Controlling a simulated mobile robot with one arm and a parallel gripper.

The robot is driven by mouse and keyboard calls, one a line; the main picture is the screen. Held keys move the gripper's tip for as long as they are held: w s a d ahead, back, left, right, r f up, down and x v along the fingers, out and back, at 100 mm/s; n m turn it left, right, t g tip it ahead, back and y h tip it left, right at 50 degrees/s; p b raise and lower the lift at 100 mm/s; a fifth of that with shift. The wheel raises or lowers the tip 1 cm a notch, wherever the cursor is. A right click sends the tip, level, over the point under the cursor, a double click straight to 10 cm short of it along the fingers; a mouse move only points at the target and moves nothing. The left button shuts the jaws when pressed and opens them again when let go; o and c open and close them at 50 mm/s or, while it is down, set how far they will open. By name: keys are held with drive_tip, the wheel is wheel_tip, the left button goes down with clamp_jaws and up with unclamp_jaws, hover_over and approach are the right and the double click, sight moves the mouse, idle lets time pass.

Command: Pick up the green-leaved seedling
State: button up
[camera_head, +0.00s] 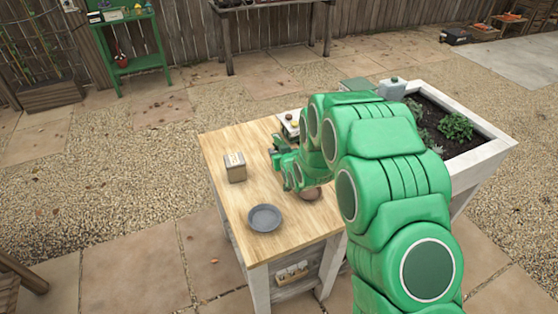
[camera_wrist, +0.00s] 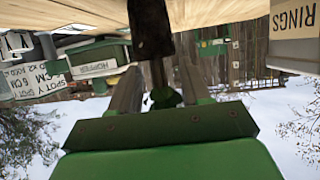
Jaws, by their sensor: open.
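The wrist view looks upside down, with the wooden tabletop (camera_wrist: 80,12) along its top. A dark soil plug (camera_wrist: 152,30) stands against the tabletop, and the seedling's green leaves (camera_wrist: 163,97) show below it in the picture. My gripper (camera_wrist: 155,82) is open, with one grey finger on each side of the leaves and stem. I cannot tell whether either finger touches the plant. In the head view my gripper (camera_head: 283,160) is low over the wooden table, and my arm hides much of the area. The seedling cannot be made out there.
A box (camera_head: 235,167) labelled RINGS stands left of my gripper, and a grey dish (camera_head: 265,218) lies nearer the front. A brown bowl (camera_head: 310,193) is partly behind my arm. A planted raised bed (camera_head: 490,150) adjoins on the right. A label reading HOPPER (camera_wrist: 92,67) shows.

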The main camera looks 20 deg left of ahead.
drive_tip(key=shift+w, duration=0.1)
drive_tip(key=c, duration=0.8)
drive_tip(key=shift+r, duration=0.5)
wheel_tip(320, 180, up, 2)
drive_tip(key=shift+r, duration=0.15)
drive_tip(key=a+r+v, duration=0.2)
drive_tip(key=r+v, duration=0.1)
drive_tip(key=v, duration=1.3)
drive_tip(key=shift+r, duration=0.2)
